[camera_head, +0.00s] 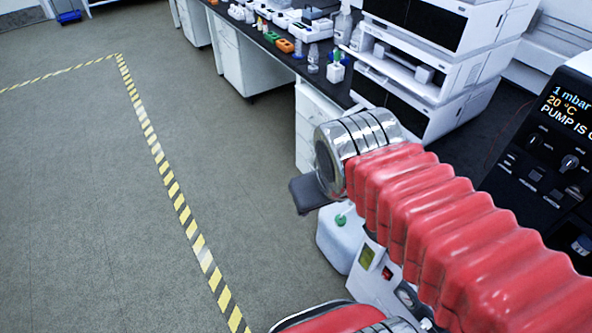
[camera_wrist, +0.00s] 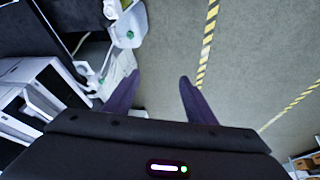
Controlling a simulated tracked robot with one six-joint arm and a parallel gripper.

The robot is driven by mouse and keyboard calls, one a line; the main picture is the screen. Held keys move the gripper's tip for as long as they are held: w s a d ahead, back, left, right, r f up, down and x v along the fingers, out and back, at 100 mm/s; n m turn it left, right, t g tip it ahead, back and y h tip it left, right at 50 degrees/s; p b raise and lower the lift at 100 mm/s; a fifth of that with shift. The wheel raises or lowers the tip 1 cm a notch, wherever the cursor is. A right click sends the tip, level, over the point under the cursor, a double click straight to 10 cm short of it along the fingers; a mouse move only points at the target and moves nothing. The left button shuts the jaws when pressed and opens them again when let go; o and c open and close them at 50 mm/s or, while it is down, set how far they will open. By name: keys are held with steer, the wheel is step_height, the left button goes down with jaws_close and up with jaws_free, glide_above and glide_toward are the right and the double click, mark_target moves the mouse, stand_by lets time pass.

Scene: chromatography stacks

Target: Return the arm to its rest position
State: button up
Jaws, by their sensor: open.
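My gripper (camera_wrist: 160,80) shows in the wrist view with its two dark fingers spread apart. Nothing is between the fingers, and grey floor shows past them. In the head view my red-sleeved arm reaches from the lower right up to a silver joint near the middle. The fingers are not visible in the head view.
A dark-topped bench (camera_head: 345,95) with bottles and small devices runs along the back. White stacked instruments (camera_head: 440,68) stand at its right end. A black control panel (camera_head: 545,150) is at the right. A white container (camera_head: 340,237) sits beside my arm. Grey floor (camera_head: 90,200) with yellow-black tape (camera_head: 172,187) is clear at the left.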

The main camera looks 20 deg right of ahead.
steer(key=a+r, duration=0.1)
steer(key=a+y, duration=0.1)
steer(key=a, duration=0.1)
steer(key=shift+r+t, duration=0.4)
steer(key=shift+c, duration=0.6)
